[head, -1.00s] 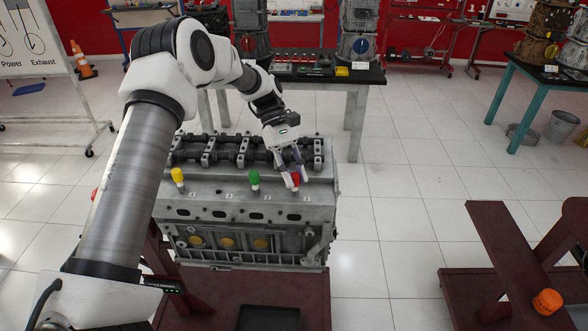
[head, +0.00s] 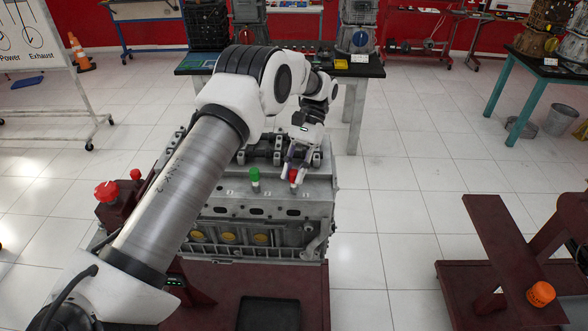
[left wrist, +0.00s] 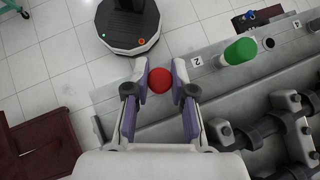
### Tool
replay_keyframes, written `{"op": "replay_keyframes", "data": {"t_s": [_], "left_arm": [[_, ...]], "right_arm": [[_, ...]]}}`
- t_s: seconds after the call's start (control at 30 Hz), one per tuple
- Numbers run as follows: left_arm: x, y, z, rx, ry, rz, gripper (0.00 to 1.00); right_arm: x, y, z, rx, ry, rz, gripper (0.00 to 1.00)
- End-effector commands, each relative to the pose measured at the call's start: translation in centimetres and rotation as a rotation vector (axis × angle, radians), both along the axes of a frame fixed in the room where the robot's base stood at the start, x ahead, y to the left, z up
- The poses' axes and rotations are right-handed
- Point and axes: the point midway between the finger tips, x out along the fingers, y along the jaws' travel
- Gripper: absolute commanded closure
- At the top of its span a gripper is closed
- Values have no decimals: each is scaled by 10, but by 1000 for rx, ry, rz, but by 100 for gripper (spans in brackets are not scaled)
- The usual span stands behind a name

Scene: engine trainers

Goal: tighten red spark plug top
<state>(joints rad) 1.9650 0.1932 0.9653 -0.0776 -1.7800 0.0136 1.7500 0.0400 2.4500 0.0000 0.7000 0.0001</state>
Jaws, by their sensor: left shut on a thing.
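The red spark plug top (head: 293,176) stands at the right end of a row on the front ledge of the grey engine block (head: 258,211). My left gripper (head: 293,172) reaches down over it and is shut on it. In the left wrist view, the round red top (left wrist: 160,80) sits between the fingertips of my left gripper (left wrist: 161,76). The part below the red top is hidden there. A green plug top (head: 255,174) stands to its left in the head view and also shows in the left wrist view (left wrist: 240,51). My right gripper is out of view.
My left arm covers the block's left part. A dark red stand (head: 220,285) carries a black tray (head: 268,314) in front of the block. Red buttons (head: 107,191) show left of the block. A black-topped table (head: 365,70) stands behind.

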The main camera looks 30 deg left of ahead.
Motion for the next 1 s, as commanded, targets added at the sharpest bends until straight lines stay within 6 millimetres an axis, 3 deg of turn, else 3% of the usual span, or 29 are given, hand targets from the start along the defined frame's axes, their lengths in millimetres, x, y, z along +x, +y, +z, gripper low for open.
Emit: {"op": "replay_keyframes", "data": {"t_s": [0.4, 1.0], "left_arm": [[-1, -1, -2, -2, 2, -258, 100], [0, -1, -3, -2, 0, -315, 100]], "right_arm": [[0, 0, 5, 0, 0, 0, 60], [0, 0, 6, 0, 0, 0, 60]]}}
